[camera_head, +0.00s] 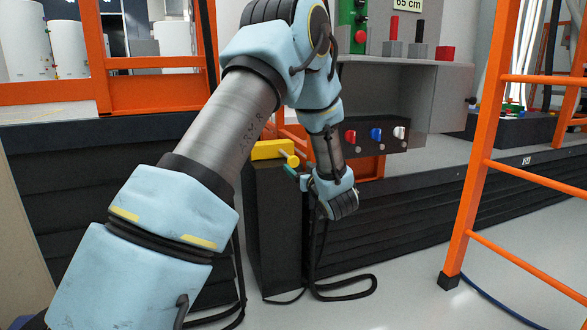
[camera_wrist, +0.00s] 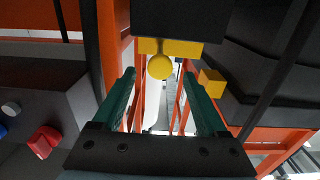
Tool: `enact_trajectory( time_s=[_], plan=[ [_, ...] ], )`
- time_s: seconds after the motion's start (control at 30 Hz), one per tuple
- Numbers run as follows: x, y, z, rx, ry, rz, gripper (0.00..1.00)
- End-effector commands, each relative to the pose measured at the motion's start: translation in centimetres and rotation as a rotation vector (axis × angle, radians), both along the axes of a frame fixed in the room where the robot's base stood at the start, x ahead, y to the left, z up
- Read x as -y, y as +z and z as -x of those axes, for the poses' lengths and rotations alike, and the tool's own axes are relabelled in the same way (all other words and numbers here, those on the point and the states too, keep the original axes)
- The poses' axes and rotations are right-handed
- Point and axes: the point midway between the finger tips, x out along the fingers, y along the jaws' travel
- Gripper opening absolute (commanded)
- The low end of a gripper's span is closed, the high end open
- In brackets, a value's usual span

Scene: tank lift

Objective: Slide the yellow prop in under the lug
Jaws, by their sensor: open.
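The yellow prop (camera_head: 270,150) lies on top of a dark pedestal (camera_head: 272,225), its round yellow knob (camera_head: 292,160) facing my gripper (camera_head: 290,170). In the wrist view the prop (camera_wrist: 188,48) and its knob (camera_wrist: 160,67) appear beneath the dark pedestal block, as if upside down. My gripper (camera_wrist: 159,74) is open, its two teal fingers spread to either side of the knob in that picture; I cannot tell whether they reach it. Another yellow block (camera_wrist: 212,82) shows at the right; I cannot tell whether it is the lug. My arm hides part of the area behind the prop.
A dark panel with red, blue and white knobs (camera_head: 376,135) stands close right of my wrist. Orange frames (camera_head: 152,85) stand behind, and an orange ladder-like frame (camera_head: 485,150) at right. A black cable (camera_head: 345,290) loops on the floor.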

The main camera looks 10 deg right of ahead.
Motion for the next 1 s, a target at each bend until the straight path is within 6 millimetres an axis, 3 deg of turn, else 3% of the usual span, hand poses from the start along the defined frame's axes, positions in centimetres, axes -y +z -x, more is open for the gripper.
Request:
enact_trajectory(
  time_s=[0.1, 0.3, 0.7, 1.0],
  plan=[
    [-0.4, -0.3, -2.3, 0.001, 0.004, 0.002, 0.75],
    [-0.7, -0.2, -4.7, -0.001, 0.002, 0.001, 0.75],
    [-0.7, 0.0, -5.4, -0.001, -0.001, 0.0, 0.75],
    [-0.7, 0.0, -5.4, -0.001, -0.001, 0.0, 0.42]
  ],
)
